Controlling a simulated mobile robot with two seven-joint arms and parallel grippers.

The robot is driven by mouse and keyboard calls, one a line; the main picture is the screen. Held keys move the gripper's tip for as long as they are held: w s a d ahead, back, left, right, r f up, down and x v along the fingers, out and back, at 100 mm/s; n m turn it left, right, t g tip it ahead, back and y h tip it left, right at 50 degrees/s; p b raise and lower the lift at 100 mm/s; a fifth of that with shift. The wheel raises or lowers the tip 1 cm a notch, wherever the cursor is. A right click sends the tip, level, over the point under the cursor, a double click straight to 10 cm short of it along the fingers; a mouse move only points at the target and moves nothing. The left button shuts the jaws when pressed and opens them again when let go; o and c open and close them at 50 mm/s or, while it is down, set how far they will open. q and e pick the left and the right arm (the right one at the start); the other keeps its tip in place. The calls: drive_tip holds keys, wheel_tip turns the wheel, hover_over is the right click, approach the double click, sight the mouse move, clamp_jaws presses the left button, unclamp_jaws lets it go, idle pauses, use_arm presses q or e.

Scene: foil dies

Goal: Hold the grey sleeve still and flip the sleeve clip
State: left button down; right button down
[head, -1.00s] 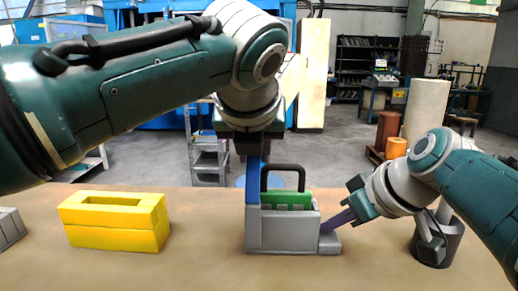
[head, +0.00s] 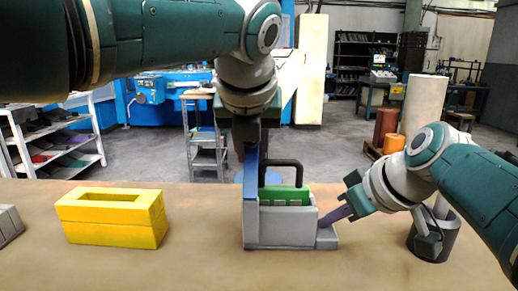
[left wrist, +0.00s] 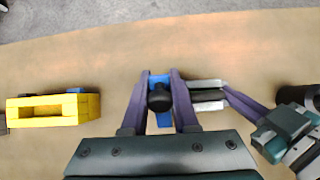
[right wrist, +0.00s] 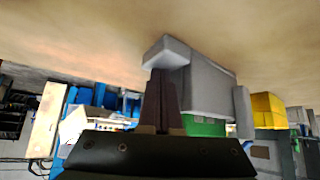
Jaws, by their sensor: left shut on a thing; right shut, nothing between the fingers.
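The grey sleeve (head: 282,228) stands upright on the table in the head view. It holds a green die (head: 287,194) with a black handle (head: 284,165). The blue sleeve clip (head: 251,185) rises along the sleeve's left side, slightly tilted. My left gripper (head: 244,150) is shut at the clip's upper end; in the left wrist view its purple fingers flank the clip's black knob (left wrist: 160,99). My right gripper (head: 328,217) is shut and empty, its fingertips against the sleeve's low right step. The sleeve also shows in the right wrist view (right wrist: 210,88), close to those fingers.
A yellow hollow block (head: 115,220) stands left of the sleeve, with bare table between. A grey block (head: 8,225) is at the left edge. A dark cup (head: 432,243) stands at the right below my right arm. The table front is clear.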

use_arm(q)
drive_tip(key=c, duration=0.7)
unclamp_jaws()
drive_tip(key=shift+r, duration=0.15)
drive_tip(key=v, duration=1.1)
drive_tip(key=shift+s+r, duration=0.2)
drive_tip(key=shift+r, duration=0.15)
